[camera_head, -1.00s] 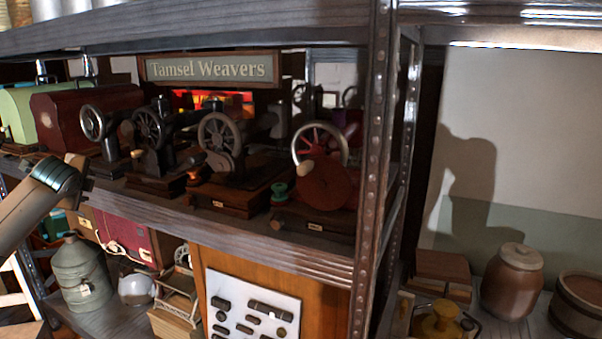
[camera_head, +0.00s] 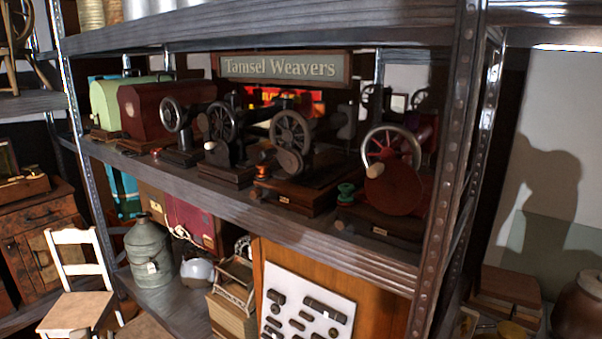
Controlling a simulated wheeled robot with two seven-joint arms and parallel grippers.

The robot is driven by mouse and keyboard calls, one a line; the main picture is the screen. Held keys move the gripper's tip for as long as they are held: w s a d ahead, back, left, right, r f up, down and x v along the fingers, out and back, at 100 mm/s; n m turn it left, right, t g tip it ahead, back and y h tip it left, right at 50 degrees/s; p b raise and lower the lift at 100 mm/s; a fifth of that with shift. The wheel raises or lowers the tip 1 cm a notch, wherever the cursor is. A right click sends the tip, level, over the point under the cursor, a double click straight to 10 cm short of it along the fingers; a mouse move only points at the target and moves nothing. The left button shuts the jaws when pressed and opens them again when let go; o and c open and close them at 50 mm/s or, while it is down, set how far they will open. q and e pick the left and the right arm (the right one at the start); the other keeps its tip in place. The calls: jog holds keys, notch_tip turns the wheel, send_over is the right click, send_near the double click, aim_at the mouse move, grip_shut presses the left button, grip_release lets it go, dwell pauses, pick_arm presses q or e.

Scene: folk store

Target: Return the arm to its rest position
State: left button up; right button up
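No part of my arms or grippers shows in the head view now. Whether either gripper is open or shut is hidden. The view holds a metal shelf unit (camera_head: 465,150) with several old sewing machines on its middle shelf, one with a red wheel (camera_head: 392,150). A sign reading "Tamsel Weavers" (camera_head: 281,68) hangs behind them.
A white chair (camera_head: 75,260) stands at the lower left, in front of a wooden cabinet (camera_head: 45,240). A grey-green metal can (camera_head: 148,252) and a white board with small dark items (camera_head: 305,310) are on the lower shelf. A brown pot (camera_head: 578,308) stands at the lower right.

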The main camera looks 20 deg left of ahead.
pick_arm(q)
jog(key=s+a+f+n+g, duration=0.15)
jog(key=s+f, duration=0.25)
jog(key=s, duration=0.5)
jog(key=s+a+f, duration=0.2)
jog(key=s+f, duration=0.2)
jog(key=s, duration=0.5)
jog(key=s+a+f+n+g, duration=0.15)
jog(key=s+f, duration=0.25)
jog(key=s, duration=0.5)
jog(key=s+d+f+n+h, duration=0.1)
jog(key=s+d+f+h, duration=0.15)
jog(key=d+f, duration=0.95)
jog(key=s+d+f+n+h, duration=0.15)
jog(key=s+d+f, duration=0.45)
jog(key=d, duration=1)
jog(key=d+f+h, duration=0.1)
jog(key=d+f, duration=0.2)
jog(key=d, duration=0.9)
jog(key=d+f+n+h, duration=0.1)
jog(key=d+f, duration=0.1)
jog(key=d, duration=1.1)
jog(key=d+f+h, duration=0.2)
jog(key=d+f, duration=0.1)
jog(key=d, duration=1)
jog(key=shift+s+f+n, duration=0.3)
jog(key=shift+n, duration=0.05)
